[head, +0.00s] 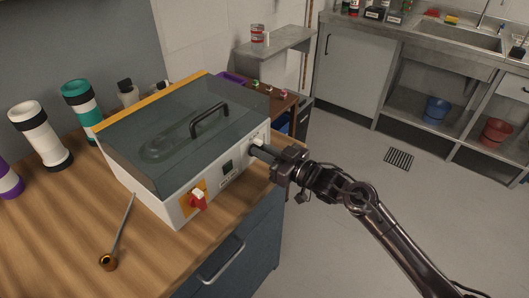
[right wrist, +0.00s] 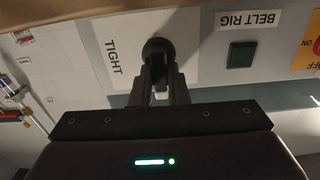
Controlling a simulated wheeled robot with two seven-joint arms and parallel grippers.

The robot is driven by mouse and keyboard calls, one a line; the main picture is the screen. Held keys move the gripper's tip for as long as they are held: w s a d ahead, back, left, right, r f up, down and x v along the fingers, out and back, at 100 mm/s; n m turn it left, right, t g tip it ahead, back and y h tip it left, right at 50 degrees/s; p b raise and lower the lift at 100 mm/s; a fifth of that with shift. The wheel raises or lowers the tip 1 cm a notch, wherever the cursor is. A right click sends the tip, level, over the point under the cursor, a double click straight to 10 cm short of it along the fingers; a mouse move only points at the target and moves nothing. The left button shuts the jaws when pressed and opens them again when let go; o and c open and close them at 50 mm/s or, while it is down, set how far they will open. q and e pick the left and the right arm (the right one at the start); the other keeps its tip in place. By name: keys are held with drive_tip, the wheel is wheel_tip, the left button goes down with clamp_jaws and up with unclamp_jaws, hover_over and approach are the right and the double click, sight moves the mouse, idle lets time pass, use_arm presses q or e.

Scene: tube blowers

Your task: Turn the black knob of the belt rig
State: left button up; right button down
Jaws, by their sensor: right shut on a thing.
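The belt rig (head: 165,189) is a white box with a tinted clear lid, standing on the wooden bench. Its black knob (right wrist: 157,50) sits on the front panel beside the word TIGHT. My right gripper (right wrist: 161,72) is shut on the knob, with its fingers pointing straight at the panel. In the head view my right gripper (head: 262,150) reaches the right end of the panel and mostly hides the knob. My left gripper is not in view.
A red switch (head: 198,199) on a yellow plate and a dark green button (head: 228,167) are on the same panel. A metal rod tool (head: 117,237) lies on the bench in front. Several tubes, including a white one (head: 42,139), stand at left.

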drive_tip(key=shift+f, duration=0.15)
idle(0.4)
drive_tip(key=c, duration=1.4)
unclamp_jaws()
drive_tip(key=b+v, duration=0.1)
drive_tip(key=v, duration=0.7)
